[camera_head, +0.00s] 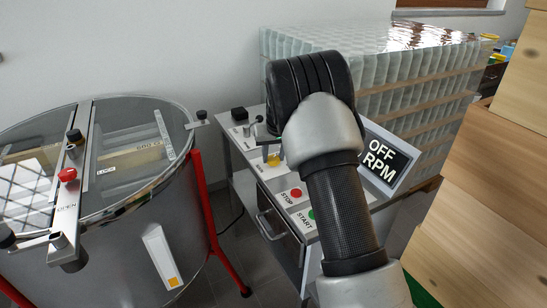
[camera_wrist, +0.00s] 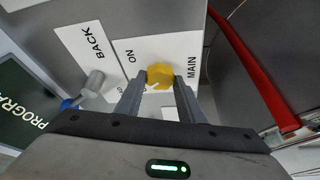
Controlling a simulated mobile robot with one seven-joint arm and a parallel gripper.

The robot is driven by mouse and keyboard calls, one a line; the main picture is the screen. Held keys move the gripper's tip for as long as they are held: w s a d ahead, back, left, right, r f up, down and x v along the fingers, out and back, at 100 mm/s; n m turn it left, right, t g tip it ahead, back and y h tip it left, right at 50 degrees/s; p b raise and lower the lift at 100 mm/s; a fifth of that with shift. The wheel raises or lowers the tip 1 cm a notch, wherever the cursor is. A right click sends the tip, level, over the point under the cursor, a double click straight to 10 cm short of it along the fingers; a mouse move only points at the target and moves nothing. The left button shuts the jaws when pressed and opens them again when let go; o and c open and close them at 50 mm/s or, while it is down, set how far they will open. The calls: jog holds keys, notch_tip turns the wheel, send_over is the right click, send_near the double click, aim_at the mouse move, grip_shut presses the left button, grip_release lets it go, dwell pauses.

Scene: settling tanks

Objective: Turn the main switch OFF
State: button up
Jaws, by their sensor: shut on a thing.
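The main switch is a yellow knob (camera_wrist: 160,76) on a white plate marked MAIN and ON in the wrist view. Its white pointer mark shows on the knob's lower part. My gripper (camera_wrist: 158,84) is shut on the knob, one finger on each side. In the head view a small part of the yellow knob (camera_head: 274,159) shows on the cabinet top, beside my arm. My arm hides the gripper there. The display (camera_head: 382,160) reads OFF RPM.
A grey lever (camera_wrist: 91,84) by the word BACK stands close to my gripper. Red STOP (camera_head: 296,193) and green START (camera_head: 312,215) buttons are on the cabinet. A round steel tank (camera_head: 120,240) with red legs stands left; wooden boxes (camera_head: 490,190) stand right.

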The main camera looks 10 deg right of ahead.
dwell(0.4)
jog(key=o, duration=1)
jog(key=shift+o, duration=0.2)
jog(key=p+v, duration=0.1)
jog(key=v, duration=1.6)
jog(key=shift+r+p, duration=0.25)
jog(key=shift+p, duration=0.1)
jog(key=shift+s+r, duration=0.1)
jog(key=shift+s, duration=0.05)
